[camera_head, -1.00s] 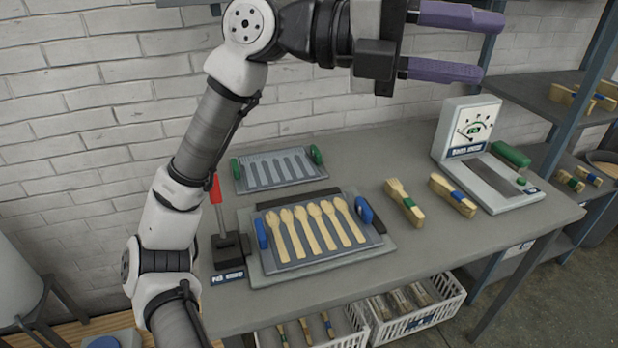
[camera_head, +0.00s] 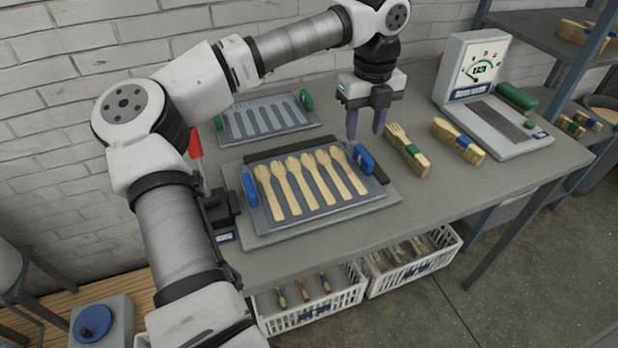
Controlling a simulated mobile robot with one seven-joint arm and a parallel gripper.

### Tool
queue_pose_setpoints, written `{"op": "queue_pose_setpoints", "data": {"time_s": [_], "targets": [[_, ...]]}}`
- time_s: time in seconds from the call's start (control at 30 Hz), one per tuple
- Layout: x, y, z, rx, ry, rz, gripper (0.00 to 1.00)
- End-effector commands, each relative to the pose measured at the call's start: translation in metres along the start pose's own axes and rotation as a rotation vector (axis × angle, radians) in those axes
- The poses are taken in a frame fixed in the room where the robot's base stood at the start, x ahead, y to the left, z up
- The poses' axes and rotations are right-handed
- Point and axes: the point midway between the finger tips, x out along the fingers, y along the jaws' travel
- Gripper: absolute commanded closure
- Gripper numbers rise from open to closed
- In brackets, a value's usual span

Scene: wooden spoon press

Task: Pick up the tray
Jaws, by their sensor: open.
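A grey tray (camera_head: 300,213) with blue handles at its left and right ends lies on a flat grey base on the table. Several wooden spoons lie side by side in it. A second grey tray (camera_head: 240,132) with green handles and empty spoon-shaped slots lies behind it, partly behind my arm. My gripper (camera_head: 366,136) points down with two purple fingers apart and nothing between them. It is above and behind the blue tray's right handle (camera_head: 364,158), apart from it.
Banded bundles of wooden utensils (camera_head: 408,150) and (camera_head: 459,141) lie right of the tray. A scale (camera_head: 490,105) with a dial stands at the table's right. A red-handled lever (camera_head: 196,143) stands at left, partly behind my arm. White crates (camera_head: 312,312) sit below the table.

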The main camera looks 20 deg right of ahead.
Motion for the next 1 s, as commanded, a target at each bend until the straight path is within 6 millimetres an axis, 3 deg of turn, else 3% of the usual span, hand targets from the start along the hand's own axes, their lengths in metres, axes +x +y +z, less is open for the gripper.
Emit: {"op": "queue_pose_setpoints", "data": {"time_s": [0.1, 0.33, 0.6, 0.9, 1.0], "targets": [[0.016, 0.0, 0.0, 0.001, 0.002, 0.0, 0.58], [0.032, -0.003, -0.001, 0.004, 0.003, -0.001, 0.58], [0.07, -0.008, -0.001, 0.003, 0.002, -0.001, 0.58], [0.075, -0.009, -0.001, 0.003, 0.0, -0.003, 0.58], [0.075, -0.009, -0.001, 0.003, 0.0, -0.003, 0.71]]}}
